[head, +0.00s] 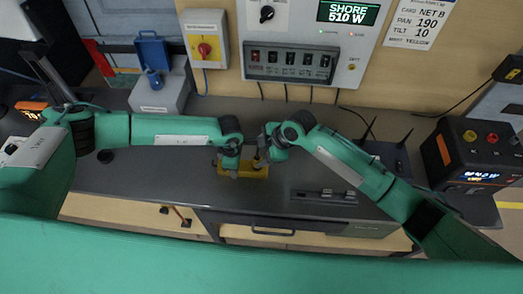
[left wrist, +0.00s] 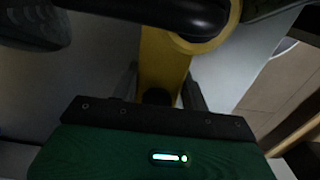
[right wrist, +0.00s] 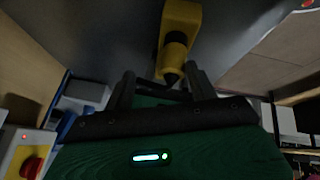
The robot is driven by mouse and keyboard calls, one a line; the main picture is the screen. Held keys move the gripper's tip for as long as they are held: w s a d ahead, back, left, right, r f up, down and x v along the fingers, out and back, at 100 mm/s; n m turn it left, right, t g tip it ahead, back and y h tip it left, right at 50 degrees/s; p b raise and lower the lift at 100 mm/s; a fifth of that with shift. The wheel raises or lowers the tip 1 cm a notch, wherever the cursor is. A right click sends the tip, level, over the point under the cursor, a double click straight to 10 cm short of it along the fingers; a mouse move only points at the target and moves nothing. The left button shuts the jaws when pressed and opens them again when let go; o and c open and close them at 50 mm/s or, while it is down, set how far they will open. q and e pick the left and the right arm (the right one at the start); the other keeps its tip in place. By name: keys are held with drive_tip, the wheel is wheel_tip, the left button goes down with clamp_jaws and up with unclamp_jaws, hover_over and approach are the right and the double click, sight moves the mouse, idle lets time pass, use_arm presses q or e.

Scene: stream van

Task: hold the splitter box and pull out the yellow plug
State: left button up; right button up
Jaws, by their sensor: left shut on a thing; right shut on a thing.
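The yellow splitter box (head: 256,173) is low on the dark counter in the head view, partly hidden by both grippers. My left gripper (head: 230,168) is shut on it; in the left wrist view a yellow body (left wrist: 165,62) passes between the fingers. My right gripper (head: 260,161) is close beside, to the right, shut on the yellow plug. In the right wrist view the plug (right wrist: 175,52) shows as a round yellow part with a black tapered end between the fingers. It lines up with the yellow body beyond; I cannot tell whether they are joined.
A wall panel (head: 310,40) with a row of switches and a red-knob switch box (head: 205,45) are behind. A grey box (head: 160,95) stands at the back left. A router with antennas (head: 388,155) and an orange-black power unit (head: 475,150) are to the right.

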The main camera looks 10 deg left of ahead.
drive_tip(key=shift+r, duration=0.5)
drive_tip(key=shift+c, duration=0.7)
drive_tip(key=shift+r, duration=0.4)
drive_tip(key=shift+r, duration=0.6)
